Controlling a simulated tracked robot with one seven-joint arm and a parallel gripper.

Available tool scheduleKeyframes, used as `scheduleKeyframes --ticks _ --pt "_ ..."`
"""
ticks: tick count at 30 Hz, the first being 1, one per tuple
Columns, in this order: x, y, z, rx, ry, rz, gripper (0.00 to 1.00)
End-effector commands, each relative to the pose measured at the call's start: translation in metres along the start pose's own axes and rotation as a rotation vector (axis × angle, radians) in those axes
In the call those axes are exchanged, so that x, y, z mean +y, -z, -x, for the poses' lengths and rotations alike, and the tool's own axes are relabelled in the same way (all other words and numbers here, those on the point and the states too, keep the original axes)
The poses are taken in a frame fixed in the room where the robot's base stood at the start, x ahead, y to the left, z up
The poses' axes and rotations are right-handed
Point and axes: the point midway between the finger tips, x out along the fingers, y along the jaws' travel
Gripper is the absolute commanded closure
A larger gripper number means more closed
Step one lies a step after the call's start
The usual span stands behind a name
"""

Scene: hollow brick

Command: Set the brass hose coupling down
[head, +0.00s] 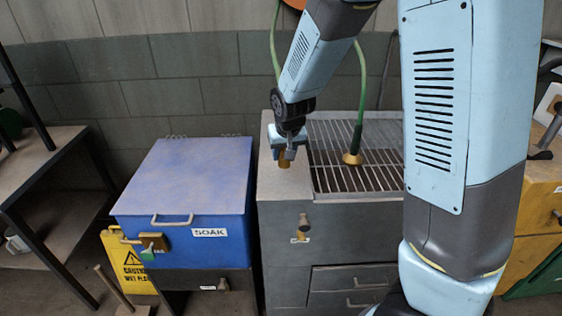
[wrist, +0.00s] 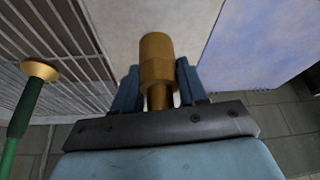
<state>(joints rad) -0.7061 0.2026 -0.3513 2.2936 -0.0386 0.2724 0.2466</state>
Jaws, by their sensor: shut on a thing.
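The brass hose coupling (wrist: 157,58) is a short stepped cylinder, held between the two blue fingers of my gripper (wrist: 156,88). In the head view the coupling (head: 284,162) shows just below my gripper (head: 287,151). My gripper is shut on it, over the pale grey counter strip (head: 283,184) left of the grated basin. I cannot tell whether the coupling touches the counter. Its narrower end lies between the fingers and its wide end sticks out past them in the wrist view.
A metal grate (head: 340,180) lies right of the strip. A green hose (head: 361,100) ends in a brass flared piece (head: 352,159) on it. A closed blue box (head: 185,180) labelled SOAK stands to the left, lower than the wall. A yellow caution sign (head: 128,262) stands on the floor.

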Motion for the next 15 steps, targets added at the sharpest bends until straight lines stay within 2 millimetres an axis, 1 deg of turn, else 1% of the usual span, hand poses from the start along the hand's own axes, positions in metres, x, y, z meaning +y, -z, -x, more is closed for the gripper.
scheduleKeyframes --ticks 6,12,15 --pt "0.001 0.003 -0.011 -0.002 -0.002 -0.003 0.92" --pt "0.001 -0.008 -0.035 -0.003 -0.001 -0.001 0.92" --pt "0.0 -0.009 -0.038 0.0 0.0 -0.001 0.92"
